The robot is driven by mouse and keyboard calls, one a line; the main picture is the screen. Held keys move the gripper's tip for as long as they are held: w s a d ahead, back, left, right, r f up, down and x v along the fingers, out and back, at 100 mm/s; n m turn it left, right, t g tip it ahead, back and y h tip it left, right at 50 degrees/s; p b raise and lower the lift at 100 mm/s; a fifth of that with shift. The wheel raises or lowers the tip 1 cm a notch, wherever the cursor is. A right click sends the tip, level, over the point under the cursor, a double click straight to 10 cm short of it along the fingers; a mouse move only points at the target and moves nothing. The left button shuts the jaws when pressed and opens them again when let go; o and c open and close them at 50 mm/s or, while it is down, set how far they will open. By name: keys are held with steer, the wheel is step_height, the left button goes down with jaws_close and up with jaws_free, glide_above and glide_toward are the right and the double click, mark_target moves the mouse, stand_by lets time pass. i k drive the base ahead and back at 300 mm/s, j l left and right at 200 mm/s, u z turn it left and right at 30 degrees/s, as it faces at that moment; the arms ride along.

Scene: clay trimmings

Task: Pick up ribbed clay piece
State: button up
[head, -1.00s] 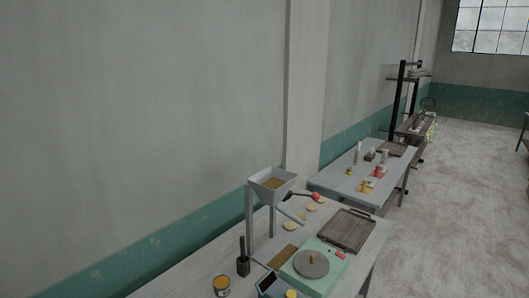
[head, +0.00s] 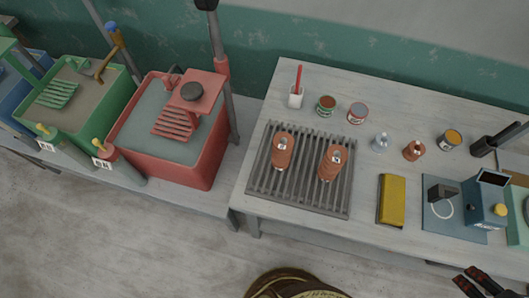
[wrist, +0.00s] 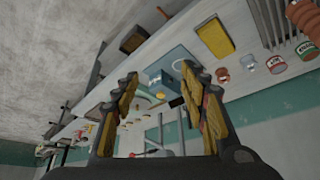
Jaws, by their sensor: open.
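Two orange-brown clay pieces with ribbed sides and small pale tags stand on a slatted grey rack (head: 258,187) on the bench. One is the left piece (head: 282,152), the other the right piece (head: 331,164); I cannot tell which is meant. In the wrist view a piece of the same colour (wrist: 303,19) shows at the top right edge, partly cut off. My gripper (head: 474,284) is at the bottom right of the head view, well away from the rack. In the wrist view my gripper (wrist: 163,98) is open, with nothing between its fingers.
A red tub (head: 195,153) and a green tub (head: 78,118) stand left. A round rimmed container (head: 262,284) is cut off at the bottom. Floor is clear at lower left.

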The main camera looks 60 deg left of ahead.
mark_target(283, 142)
steer(key=u, duration=2.15)
steer(key=l+z, duration=0.15)
steer(key=z, duration=1.1)
steer(key=j+u, duration=0.15)
steer(key=j, duration=0.5)
steer(key=j+u, duration=0.15)
steer(key=j, duration=0.5)
steer(key=i+j+u, duration=0.1)
steer(key=j, duration=0.55)
